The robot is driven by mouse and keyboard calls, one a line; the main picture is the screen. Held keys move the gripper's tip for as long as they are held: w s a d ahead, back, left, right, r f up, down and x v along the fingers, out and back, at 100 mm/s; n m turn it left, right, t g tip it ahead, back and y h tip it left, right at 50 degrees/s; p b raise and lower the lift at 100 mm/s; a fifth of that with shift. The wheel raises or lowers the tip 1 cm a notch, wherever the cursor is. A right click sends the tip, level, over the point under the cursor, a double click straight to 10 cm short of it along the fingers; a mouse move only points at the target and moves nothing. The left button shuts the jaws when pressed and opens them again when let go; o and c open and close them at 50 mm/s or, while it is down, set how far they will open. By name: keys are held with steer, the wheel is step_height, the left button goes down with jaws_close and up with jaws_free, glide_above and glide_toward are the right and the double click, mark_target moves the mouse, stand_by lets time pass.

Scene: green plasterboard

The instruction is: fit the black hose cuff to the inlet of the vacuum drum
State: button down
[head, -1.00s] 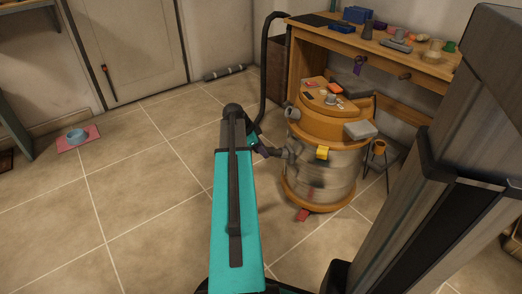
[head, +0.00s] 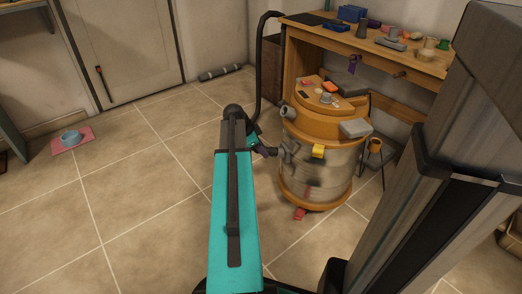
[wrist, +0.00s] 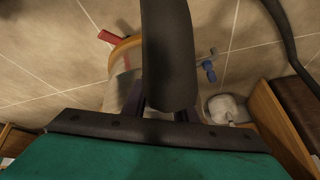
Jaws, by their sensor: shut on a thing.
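The vacuum drum (head: 325,180) stands on the tiled floor, a metal body with orange bands and an orange top. A grey round pipe opening (head: 287,112) sticks out at its upper left. My gripper (head: 268,151) is left of the drum at mid height. In the wrist view it is shut on the black hose cuff (wrist: 168,55), which points away from the jaws and covers part of the drum (wrist: 120,88). A grey tubular piece (head: 289,151) lies between jaws and drum in the head view; I cannot tell whether it is cuff or inlet. Contact with the inlet is not visible.
A black hose (head: 259,70) arches up behind my arm beside the wooden workbench (head: 400,55), which holds several small items. A grey box (head: 355,128) sits at the drum top's right edge. Left floor is open, except for a pink mat (head: 84,134) with a blue bowl.

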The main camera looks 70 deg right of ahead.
steer(key=shift+s+d+f, duration=0.3)
steer(key=shift+s+d, duration=0.1)
steer(key=shift+s, duration=0.15)
stand_by(0.4)
steer(key=c, duration=1.4)
jaws_free()
steer(key=shift+o, duration=0.2)
steer(key=p+v, duration=0.4)
steer(key=v, duration=0.9)
steer(key=shift+r, duration=0.3)
steer(key=shift+w+a, duration=0.1)
steer(key=shift+w, duration=0.05)
